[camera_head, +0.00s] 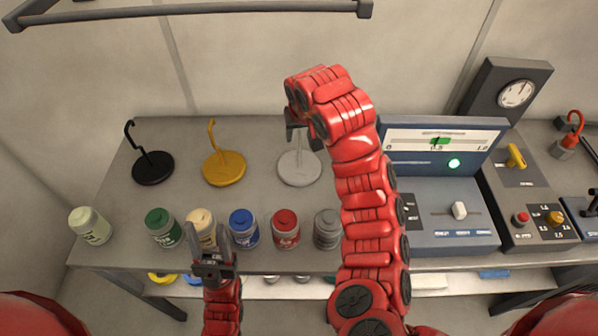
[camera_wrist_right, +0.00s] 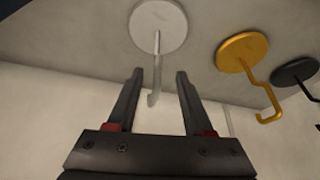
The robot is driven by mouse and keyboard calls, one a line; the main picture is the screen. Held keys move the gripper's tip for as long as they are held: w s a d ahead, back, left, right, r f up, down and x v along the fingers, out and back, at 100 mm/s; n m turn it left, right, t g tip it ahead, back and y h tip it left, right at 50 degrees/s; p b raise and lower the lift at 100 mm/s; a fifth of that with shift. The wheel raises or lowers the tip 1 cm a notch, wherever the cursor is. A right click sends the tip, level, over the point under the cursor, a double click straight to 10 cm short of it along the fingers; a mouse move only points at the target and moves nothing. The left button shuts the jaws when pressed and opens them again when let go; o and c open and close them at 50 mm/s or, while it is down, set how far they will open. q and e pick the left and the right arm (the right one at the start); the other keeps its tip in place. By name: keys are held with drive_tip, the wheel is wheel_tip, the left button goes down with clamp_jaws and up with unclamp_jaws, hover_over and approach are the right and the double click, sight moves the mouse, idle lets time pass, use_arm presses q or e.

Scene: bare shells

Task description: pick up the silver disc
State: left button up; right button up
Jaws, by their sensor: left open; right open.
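The silver disc (camera_head: 300,169) is a flat pale grey round with an upright hooked stem, lying on the grey table, right of the yellow disc. In the right wrist view the silver disc (camera_wrist_right: 160,22) is at the top, and its stem reaches between the open fingers. My right gripper (camera_head: 303,130) is above and behind the disc in the head view, and partly hides the stem. In the right wrist view my right gripper (camera_wrist_right: 157,80) is open, with no visible contact on the stem. My left gripper (camera_head: 211,245) is open and empty at the table's front edge.
A black disc (camera_head: 153,168) and a yellow disc (camera_head: 224,168), both with hooked stems, stand to the left. Several jars, including a blue one (camera_head: 244,229) and a red one (camera_head: 285,230), line the front. A control console (camera_head: 440,240) stands right. A grey bar (camera_head: 190,10) crosses above.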

sight(300, 140)
drive_tip(key=shift+w+f, duration=0.2)
drive_tip(key=shift+f, duration=0.15)
drive_tip(key=p+x, duration=0.2)
drive_tip(key=x, duration=0.2)
drive_tip(key=shift+d+p, duration=0.1)
drive_tip(key=shift+p, duration=0.25)
drive_tip(key=shift+w+f, duration=0.15)
drive_tip(key=shift+f, duration=0.45)
clamp_jaws()
idle(0.5)
